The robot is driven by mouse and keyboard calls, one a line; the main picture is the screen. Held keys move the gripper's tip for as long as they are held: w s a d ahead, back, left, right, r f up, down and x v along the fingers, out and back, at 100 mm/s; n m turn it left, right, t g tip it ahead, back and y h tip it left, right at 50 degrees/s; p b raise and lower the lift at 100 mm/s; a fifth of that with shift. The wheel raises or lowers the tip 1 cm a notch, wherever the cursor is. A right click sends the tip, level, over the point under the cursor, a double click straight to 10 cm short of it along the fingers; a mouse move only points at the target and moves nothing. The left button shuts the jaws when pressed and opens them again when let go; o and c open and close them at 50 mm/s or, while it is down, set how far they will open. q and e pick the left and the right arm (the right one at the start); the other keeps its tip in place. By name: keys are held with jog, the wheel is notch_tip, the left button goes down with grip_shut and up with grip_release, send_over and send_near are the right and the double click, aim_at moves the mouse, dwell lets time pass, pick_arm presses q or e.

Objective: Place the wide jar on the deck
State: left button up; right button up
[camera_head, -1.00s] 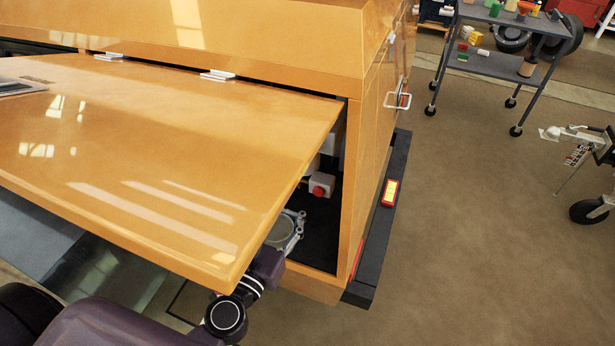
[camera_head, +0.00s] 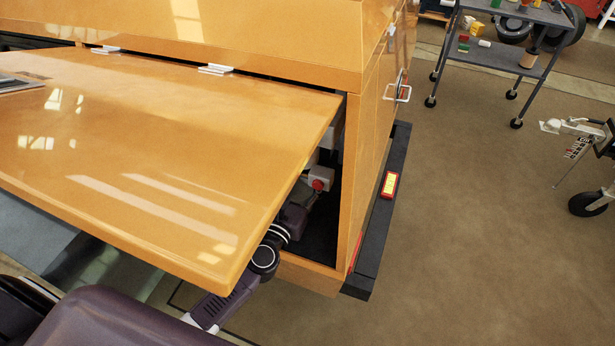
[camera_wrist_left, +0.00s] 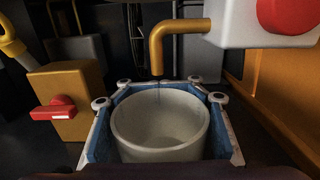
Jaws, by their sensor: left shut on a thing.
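The wide jar (camera_wrist_left: 160,122) is a pale, round, open-topped vessel in the left wrist view. My left gripper (camera_wrist_left: 160,95) is shut on it, with blue-padded fingers around its sides. The jar looks upright and empty. In the head view my left arm reaches under the raised orange panel into the cabinet opening, and the jar and fingertips are hidden there. A dark floor (camera_head: 318,238) shows inside the cabinet; I cannot tell whether this is the deck. My right gripper is not in view.
A bent yellow pipe (camera_wrist_left: 160,48) hangs just beyond the jar. A white box with a red knob (camera_wrist_left: 290,15) is above right. An orange block (camera_wrist_left: 64,112) with a red handle (camera_wrist_left: 54,109) stands left. The orange panel (camera_head: 150,150) overhangs my arm.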

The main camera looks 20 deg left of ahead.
aim_at(294, 201)
pick_arm(q)
jog(key=shift+r, duration=0.1)
jog(key=shift+f, duration=0.2)
jog(key=o, duration=1.7)
jog(key=shift+o, duration=0.2)
jog(key=shift+r, duration=0.15)
jog(key=shift+s, duration=0.1)
jog(key=s+b, duration=0.2)
jog(key=s, duration=0.9)
jog(key=shift+a+b, duration=0.15)
jog(key=shift+b, duration=0.15)
jog(key=shift+s+r, duration=0.1)
jog(key=shift+s, duration=0.35)
